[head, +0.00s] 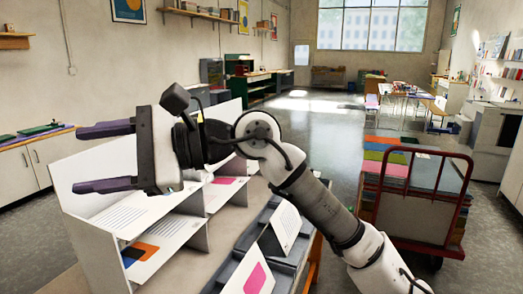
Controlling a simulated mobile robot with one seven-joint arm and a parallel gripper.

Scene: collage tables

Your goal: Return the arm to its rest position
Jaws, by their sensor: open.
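My gripper (106,158) is at the left of the head view, with its two dark purple fingers pointing left and spread well apart. Nothing is between the fingers. My arm reaches up from the lower right and bends at a white joint near the middle of the view. The gripper is in front of a white display with panels and compartments (188,232), which the arm partly hides. I cannot tell the exact gap between them.
Grey trays (247,240) with upright white cards (286,224) stand right of the display. A red-framed cart (440,235) with coloured sheets is at right. A counter (28,168) runs along the left wall. Open floor (305,125) lies beyond.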

